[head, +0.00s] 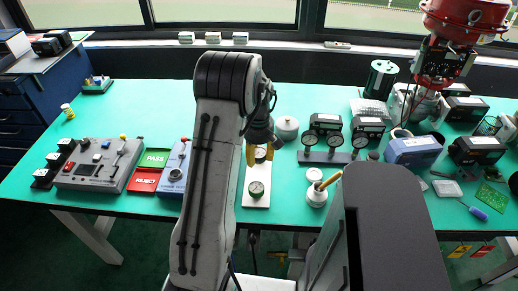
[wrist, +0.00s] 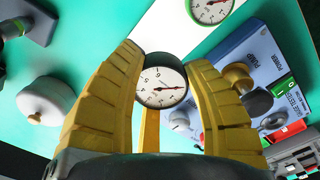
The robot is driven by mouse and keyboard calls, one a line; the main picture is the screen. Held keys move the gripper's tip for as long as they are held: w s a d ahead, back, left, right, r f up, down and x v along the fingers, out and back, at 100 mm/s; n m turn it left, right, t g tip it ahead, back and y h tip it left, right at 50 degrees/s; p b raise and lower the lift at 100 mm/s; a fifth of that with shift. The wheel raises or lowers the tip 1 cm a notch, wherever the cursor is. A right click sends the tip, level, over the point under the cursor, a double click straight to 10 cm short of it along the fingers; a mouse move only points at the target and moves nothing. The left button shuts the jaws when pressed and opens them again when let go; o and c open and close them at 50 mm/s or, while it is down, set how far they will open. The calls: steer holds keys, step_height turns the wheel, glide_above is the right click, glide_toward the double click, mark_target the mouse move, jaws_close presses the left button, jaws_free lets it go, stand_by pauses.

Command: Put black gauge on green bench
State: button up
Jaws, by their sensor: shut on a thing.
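The black gauge (wrist: 162,85) has a white dial with a red needle. It sits between the yellow fingers of my gripper (wrist: 165,95) in the wrist view, and the gripper is shut on it. In the head view the gauge (head: 262,154) shows partly beside the fingers, over the upper end of a white board (head: 258,199). I cannot tell whether it touches the board. The green bench (head: 125,112) runs across the head view, with the board lying on it.
A green-rimmed gauge (head: 256,188) lies on the white board. A blue pump box (head: 174,170) and red REJECT tray (head: 146,181) stand left. A white lidded pot (head: 286,128) and a gauge stand (head: 325,150) are right. Bare bench lies at back left.

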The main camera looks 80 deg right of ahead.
mark_target(258, 153)
steer(key=shift+f+b, duration=1.75)
steer(key=shift+f, duration=1.6)
steer(key=shift+f, duration=0.15)
steer(key=o, duration=1.3)
steer(key=shift+c, duration=0.2)
step_height(258, 153, up, 12)
steer(key=shift+a, duration=0.1)
